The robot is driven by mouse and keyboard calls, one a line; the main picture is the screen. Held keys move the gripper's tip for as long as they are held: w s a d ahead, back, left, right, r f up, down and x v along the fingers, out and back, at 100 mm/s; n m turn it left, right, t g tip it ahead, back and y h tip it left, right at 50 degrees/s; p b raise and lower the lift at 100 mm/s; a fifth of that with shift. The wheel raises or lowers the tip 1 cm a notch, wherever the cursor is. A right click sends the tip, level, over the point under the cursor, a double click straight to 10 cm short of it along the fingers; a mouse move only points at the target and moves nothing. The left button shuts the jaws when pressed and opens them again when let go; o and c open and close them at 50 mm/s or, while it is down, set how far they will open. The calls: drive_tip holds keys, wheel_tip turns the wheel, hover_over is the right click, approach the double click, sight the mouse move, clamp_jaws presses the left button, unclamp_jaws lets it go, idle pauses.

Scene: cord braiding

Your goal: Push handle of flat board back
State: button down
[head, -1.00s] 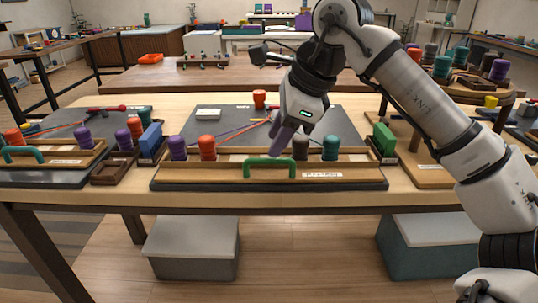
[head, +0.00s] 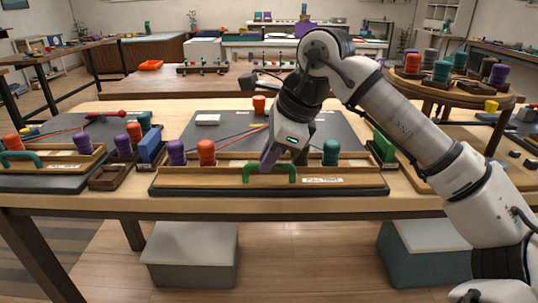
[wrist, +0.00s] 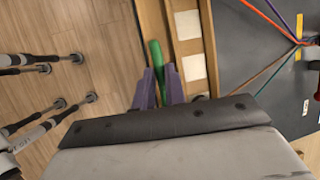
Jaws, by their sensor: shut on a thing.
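The flat board (head: 215,181) lies on the table in front of me, a dark board with a wooden front rail and a white label. Its green handle (head: 284,167) stands at the middle of the front rail. My gripper (head: 268,164) has come down from above onto the handle, left of its middle. In the wrist view, my gripper's purple fingers (wrist: 160,88) lie on both sides of the green handle (wrist: 156,54), shut on it. My fingers hide part of the handle.
A purple spool (head: 176,152), an orange spool (head: 207,152) and a teal spool (head: 330,152) stand on the board behind the rail. Colored cords (head: 235,136) run behind them. A blue block (head: 150,145) and a green block (head: 384,146) flank the board.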

drive_tip(key=shift+w+r, duration=0.15)
drive_tip(key=shift+w, duration=0.2)
drive_tip(key=shift+w+p, duration=0.95)
drive_tip(key=shift+w, duration=1.15)
drive_tip(key=c, duration=1.5)
unclamp_jaws()
drive_tip(key=shift+w, duration=0.1)
drive_tip(key=shift+o, duration=0.2)
drive_tip(key=p+v, duration=0.2)
drive_tip(key=v, duration=1.1)
drive_tip(key=shift+r, duration=0.25)
drive_tip(key=shift+d, duration=0.15)
